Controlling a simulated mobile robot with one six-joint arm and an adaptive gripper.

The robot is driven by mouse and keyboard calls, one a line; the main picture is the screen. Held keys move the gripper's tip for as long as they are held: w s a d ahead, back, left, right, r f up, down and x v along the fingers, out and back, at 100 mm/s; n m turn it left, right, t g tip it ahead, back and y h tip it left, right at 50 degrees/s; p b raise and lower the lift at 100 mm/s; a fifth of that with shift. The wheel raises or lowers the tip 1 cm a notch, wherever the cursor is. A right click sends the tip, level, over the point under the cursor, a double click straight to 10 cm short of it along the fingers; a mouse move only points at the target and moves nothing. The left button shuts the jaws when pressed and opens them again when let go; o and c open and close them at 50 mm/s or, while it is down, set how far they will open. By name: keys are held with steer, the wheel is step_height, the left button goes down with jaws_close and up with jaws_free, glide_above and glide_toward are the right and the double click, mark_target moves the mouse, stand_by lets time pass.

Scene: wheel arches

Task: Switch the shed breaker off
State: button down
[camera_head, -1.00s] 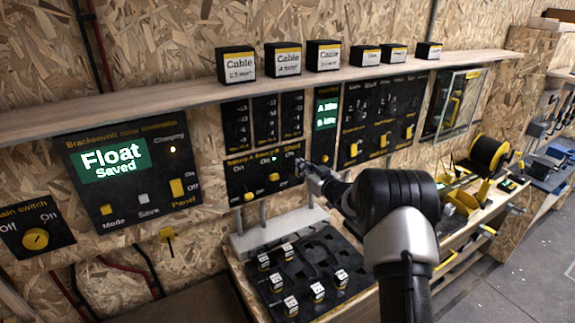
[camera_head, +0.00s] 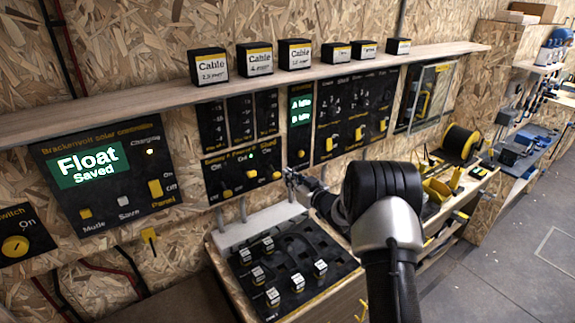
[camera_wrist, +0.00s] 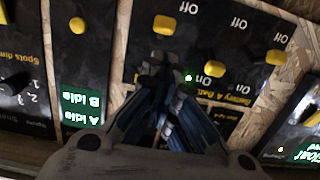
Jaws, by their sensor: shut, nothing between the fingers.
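The breaker panel (camera_head: 238,181) is black, with three yellow levers marked Battery A, Battery B and Shed. The shed lever (camera_head: 276,175) is the rightmost in the head view and sits low, on the Off side. In the upside-down wrist view the shed lever (camera_wrist: 164,25) is at top left, near an Off mark. My gripper (camera_head: 288,173) is shut and empty just right of that lever. In the wrist view my gripper's tips (camera_wrist: 163,66) are in front of the panel, below the lever in the picture. Its own lamp is hidden or too small to tell.
A green lamp (camera_wrist: 188,78) is lit on the panel. A solar controller (camera_head: 105,165) reads Float, Saved. A shelf with cable boxes (camera_head: 255,60) runs above. A black tray (camera_head: 300,255) with small labelled blocks lies below. A panel reading A Idle, B Idle (camera_head: 301,120) is adjacent.

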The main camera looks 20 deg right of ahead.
steer(key=s+f, duration=0.1)
steer(key=s+d+f, duration=0.1)
steer(key=s+f, duration=0.1)
steer(key=shift+s, duration=0.1)
stand_by(0.4)
